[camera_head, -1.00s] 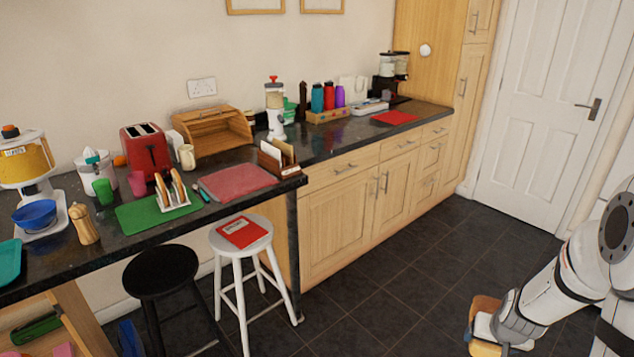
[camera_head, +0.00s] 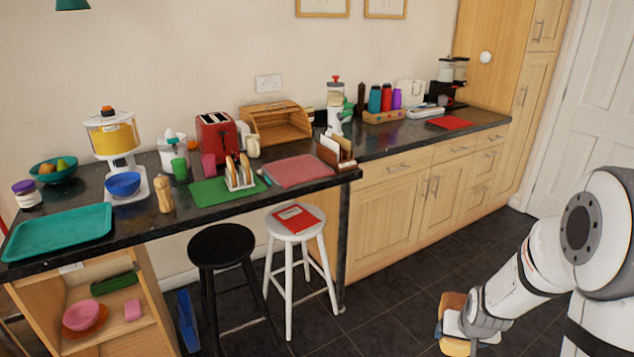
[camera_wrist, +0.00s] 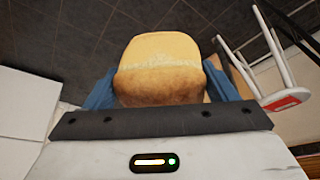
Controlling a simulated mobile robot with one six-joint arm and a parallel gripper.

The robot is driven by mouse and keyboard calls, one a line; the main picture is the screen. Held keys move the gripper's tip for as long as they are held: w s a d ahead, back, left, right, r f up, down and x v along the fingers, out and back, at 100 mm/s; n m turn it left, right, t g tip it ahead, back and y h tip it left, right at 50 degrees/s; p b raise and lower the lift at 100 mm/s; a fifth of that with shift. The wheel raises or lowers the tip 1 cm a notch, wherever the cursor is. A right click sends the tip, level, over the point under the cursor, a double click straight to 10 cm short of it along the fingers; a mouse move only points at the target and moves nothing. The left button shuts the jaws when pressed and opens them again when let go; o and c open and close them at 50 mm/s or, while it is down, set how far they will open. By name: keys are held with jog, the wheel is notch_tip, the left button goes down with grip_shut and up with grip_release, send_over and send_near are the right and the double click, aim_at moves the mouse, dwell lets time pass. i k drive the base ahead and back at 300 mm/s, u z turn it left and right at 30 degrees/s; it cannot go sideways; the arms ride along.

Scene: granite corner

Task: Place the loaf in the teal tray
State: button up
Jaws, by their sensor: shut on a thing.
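The loaf (camera_wrist: 162,68) is golden brown and fills the middle of the wrist view, between the two blue fingers of my gripper (camera_wrist: 170,88). In the head view the loaf (camera_head: 453,302) shows at the lower right, at the end of my arm, held above the dark floor. My gripper is shut on it. The teal tray (camera_head: 58,232) lies flat and empty on the dark counter at the far left of the head view, far from my gripper.
A black stool (camera_head: 221,246) and a white stool (camera_head: 296,224) stand before the counter.

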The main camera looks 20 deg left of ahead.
aim_at(83, 227)
jog(key=z, duration=0.95)
jog(key=i, duration=0.1)
jog(key=u, duration=3.35)
jog(key=i, duration=1)
jog(key=z, duration=0.05)
